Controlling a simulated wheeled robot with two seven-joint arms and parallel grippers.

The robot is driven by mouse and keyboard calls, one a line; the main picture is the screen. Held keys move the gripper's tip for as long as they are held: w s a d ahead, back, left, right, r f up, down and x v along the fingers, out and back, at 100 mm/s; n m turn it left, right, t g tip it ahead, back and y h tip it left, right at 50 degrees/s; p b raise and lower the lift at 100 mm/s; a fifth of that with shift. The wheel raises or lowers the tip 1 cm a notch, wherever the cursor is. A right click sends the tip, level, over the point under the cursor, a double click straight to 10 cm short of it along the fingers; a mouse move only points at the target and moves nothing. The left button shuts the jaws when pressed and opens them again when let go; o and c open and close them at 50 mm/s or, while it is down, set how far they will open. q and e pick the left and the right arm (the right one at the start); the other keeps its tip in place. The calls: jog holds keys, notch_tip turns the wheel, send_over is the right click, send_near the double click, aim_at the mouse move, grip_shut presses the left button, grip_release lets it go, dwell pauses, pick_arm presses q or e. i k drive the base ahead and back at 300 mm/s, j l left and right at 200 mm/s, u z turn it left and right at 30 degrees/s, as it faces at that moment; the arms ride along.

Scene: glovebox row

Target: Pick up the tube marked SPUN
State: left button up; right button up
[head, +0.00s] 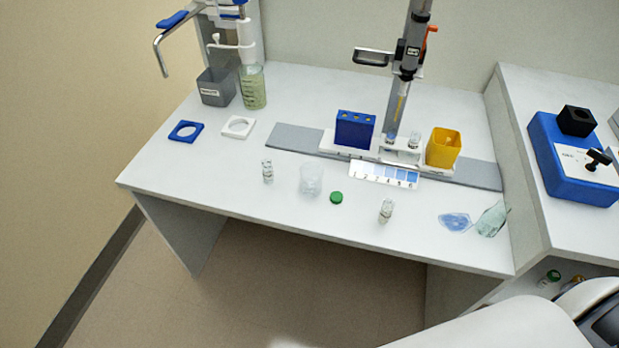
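I cannot read the word SPUN on any tube from here. One small clear vial (267,171) with a pale label stands upright at the left front of the white bench. Another similar vial (386,210) stands near the front edge, right of a green cap (336,198). Two small clear vessels (392,137) (414,140) sit in a white holder under the upright grey stand. Their markings are too small to tell. Neither of my grippers shows in the head view.
The bench (230,200) also holds a clear cup (311,180), blue rack (355,129), yellow bin (443,147), numbered strip (384,174) and broken glass (491,219) beside a blue-tinted puddle or film (455,222). A grey bin (216,87) and beaker (252,88) stand back left.

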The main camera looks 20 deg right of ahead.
aim_at(386, 211)
jog(key=z, duration=0.4)
jog(key=k+z, duration=0.15)
jog(key=z, duration=0.2)
jog(key=k+z, duration=0.1)
jog(key=z, duration=0.3)
